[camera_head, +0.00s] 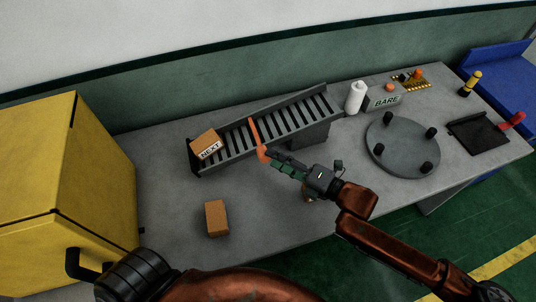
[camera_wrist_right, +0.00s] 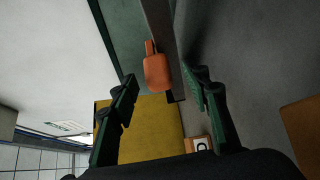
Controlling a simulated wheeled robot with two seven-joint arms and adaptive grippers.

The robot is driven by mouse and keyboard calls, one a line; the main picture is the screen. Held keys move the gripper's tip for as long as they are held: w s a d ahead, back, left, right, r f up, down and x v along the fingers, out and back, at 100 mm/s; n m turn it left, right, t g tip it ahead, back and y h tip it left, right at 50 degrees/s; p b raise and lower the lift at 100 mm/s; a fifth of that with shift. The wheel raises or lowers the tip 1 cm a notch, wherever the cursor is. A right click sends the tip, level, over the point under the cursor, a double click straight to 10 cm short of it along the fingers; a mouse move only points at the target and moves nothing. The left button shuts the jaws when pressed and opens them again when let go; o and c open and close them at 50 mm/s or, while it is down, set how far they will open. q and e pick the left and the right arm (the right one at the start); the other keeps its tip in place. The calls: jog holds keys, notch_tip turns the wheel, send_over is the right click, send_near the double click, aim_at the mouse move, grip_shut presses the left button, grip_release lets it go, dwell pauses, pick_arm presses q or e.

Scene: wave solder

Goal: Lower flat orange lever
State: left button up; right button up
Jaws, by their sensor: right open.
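The orange lever (camera_head: 254,132) is a flat bar across the roller conveyor, with a thicker orange handle (camera_head: 263,153) at the conveyor's front side. My right gripper (camera_head: 272,162) is at the handle, coming from the right. In the right wrist view the handle (camera_wrist_right: 157,72) appears between the two open fingers of the gripper (camera_wrist_right: 160,88), with gaps on both sides. I cannot tell how far past the fingertips the handle lies. My left gripper is not in view; only part of my left arm shows at the bottom left.
The conveyor (camera_head: 290,117) carries a box marked NEXT (camera_head: 206,145) at its left end. Another box (camera_head: 216,218) lies on the grey table. A yellow cabinet (camera_head: 60,170) stands at left, a white bottle (camera_head: 355,97) and a round plate (camera_head: 402,145) at right.

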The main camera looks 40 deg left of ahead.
jog(key=d+r, duration=0.1)
jog(key=d, duration=0.7)
jog(key=shift+a, duration=0.1)
